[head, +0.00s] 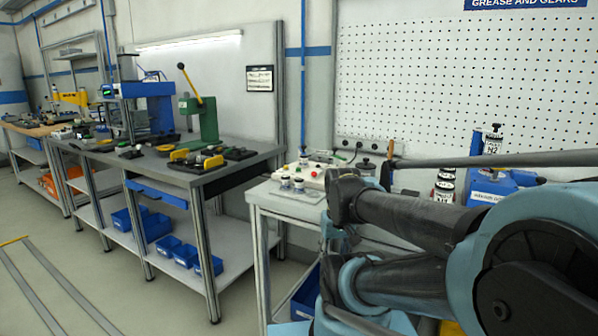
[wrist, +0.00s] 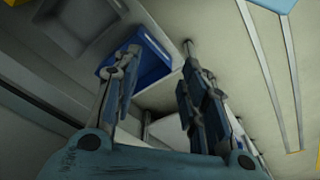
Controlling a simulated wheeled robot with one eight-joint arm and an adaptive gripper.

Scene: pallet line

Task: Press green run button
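A pale control box (head: 318,178) with several small coloured buttons lies on the white table at the middle of the head view. A red button shows on it. A small greenish spot shows near its back left, but it is too small to tell whether it is the green run button. My gripper (wrist: 161,50) is open in the wrist view, with its two fingers apart and nothing between them. It points down towards the floor and a shelf. In the head view my arm is right of the control box, and I cannot make out the gripper's fingers there. The control box does not show in the wrist view.
Small jars (head: 292,183) stand at the front of the white table (head: 283,203). A grey workbench (head: 150,165) with a green press (head: 205,118) stands to the left. A blue bin (wrist: 155,62) lies beyond my fingers.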

